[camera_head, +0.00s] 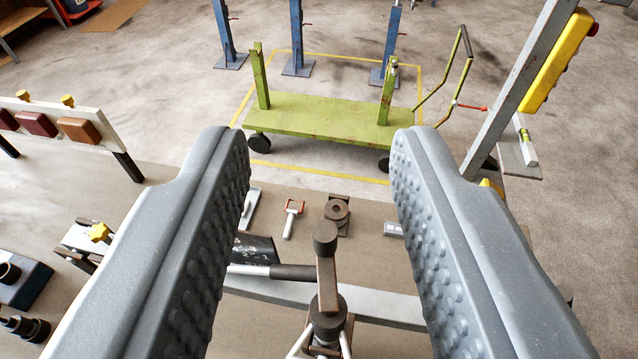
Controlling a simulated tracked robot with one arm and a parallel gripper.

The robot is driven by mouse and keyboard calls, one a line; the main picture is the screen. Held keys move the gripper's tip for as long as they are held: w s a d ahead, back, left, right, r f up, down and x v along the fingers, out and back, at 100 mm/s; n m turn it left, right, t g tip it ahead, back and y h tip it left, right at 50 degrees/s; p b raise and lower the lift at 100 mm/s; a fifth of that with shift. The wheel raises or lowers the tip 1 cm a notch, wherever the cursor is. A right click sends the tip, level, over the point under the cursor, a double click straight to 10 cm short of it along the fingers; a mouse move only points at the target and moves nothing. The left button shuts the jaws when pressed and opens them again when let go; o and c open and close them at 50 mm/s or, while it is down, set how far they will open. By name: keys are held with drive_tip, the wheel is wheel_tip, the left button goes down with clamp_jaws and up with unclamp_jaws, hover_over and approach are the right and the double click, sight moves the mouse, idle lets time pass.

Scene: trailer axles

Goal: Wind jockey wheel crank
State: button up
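My gripper (322,140) shows as two large grey fingers with studded pads, spread wide apart and empty. Between and below the fingers, low in the middle of the view, stands the jockey wheel crank (327,280), a brown arm with a dark rounded knob (325,235) at its top end. The arm runs down to a dark round hub (328,313) at the bottom of the view. The knob sits between the fingers in the picture, touching neither. The jockey wheel itself cannot be made out.
A workbench (370,200) holds a small orange-framed tool (291,218) and a brown block with a round part (337,212). A grey post with a yellow control box (556,60) rises at right. A green trolley (325,117) stands on open floor beyond. A lamp board (55,125) is at left.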

drive_tip(key=shift+w+d, duration=0.15)
drive_tip(key=shift+w, duration=0.15)
drive_tip(key=shift+r, duration=0.1)
drive_tip(key=shift+o, duration=1.3)
drive_tip(key=n+g+p, duration=0.4)
drive_tip(key=g+p, duration=0.9)
drive_tip(key=g, duration=0.2)
hover_over(325, 230)
wheel_tip(325, 230, down, 17)
drive_tip(key=shift+f, duration=0.1)
drive_tip(key=shift+f+p, duration=0.9)
drive_tip(key=shift+f, duration=3.2)
